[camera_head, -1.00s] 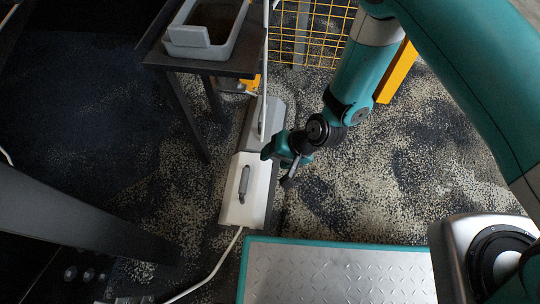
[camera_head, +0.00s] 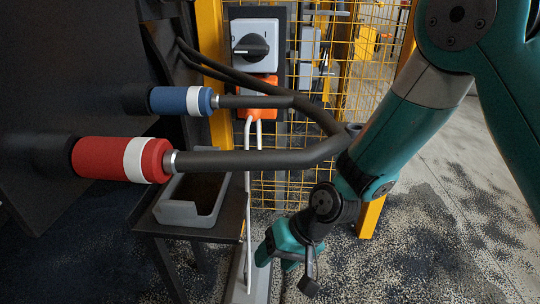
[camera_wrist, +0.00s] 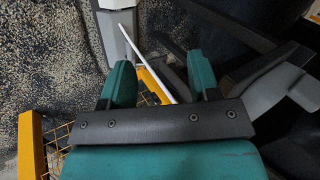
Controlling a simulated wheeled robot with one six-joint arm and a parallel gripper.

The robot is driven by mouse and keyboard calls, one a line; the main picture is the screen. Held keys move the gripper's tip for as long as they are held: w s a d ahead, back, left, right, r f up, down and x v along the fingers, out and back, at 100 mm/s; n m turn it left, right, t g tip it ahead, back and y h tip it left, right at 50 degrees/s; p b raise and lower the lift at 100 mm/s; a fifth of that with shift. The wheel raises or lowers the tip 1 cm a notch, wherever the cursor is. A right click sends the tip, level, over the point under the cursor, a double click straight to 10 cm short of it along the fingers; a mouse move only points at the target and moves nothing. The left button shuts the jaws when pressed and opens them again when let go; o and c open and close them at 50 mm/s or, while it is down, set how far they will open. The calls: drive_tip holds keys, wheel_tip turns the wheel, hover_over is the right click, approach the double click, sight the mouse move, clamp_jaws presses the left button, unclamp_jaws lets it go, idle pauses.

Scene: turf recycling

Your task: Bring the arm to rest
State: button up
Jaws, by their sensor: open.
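My gripper (camera_head: 290,262) hangs from my teal arm at the lower middle of the head view, in front of the yellow mesh fence and low beside the dark stand. In the wrist view my gripper (camera_wrist: 162,78) shows two teal fingers spread apart with nothing between them. Beyond the fingers are the floor, a pale pole and part of the fence. The arm comes down from the upper right of the head view, bent at its joints.
A red-ended hose (camera_head: 120,159) and a blue-ended hose (camera_head: 181,101) cross the left side. A grey tray (camera_head: 192,206) rests on the dark stand. A rotary switch (camera_head: 254,46) is behind. A yellow mesh fence (camera_head: 382,40) closes the back. Speckled floor (camera_head: 440,225) is open at right.

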drive_tip(key=s+d+r+n+p, duration=0.1)
drive_tip(key=s+d+r, duration=0.15)
drive_tip(key=r, duration=0.55)
drive_tip(key=s+d+r+n+p, duration=0.1)
drive_tip(key=d+r+p, duration=0.15)
drive_tip(key=r, duration=0.65)
drive_tip(key=s+d+r+n+h+p, duration=0.2)
drive_tip(key=s+d+r+n, duration=0.1)
drive_tip(key=s+d+r, duration=0.7)
wheel_tip(320, 180, up, 39)
drive_tip(key=a+p, duration=0.1)
drive_tip(key=p, duration=3.7)
drive_tip(key=shift+f, duration=0.2)
drive_tip(key=shift+s+a, duration=0.1)
drive_tip(key=shift+a, duration=0.05)
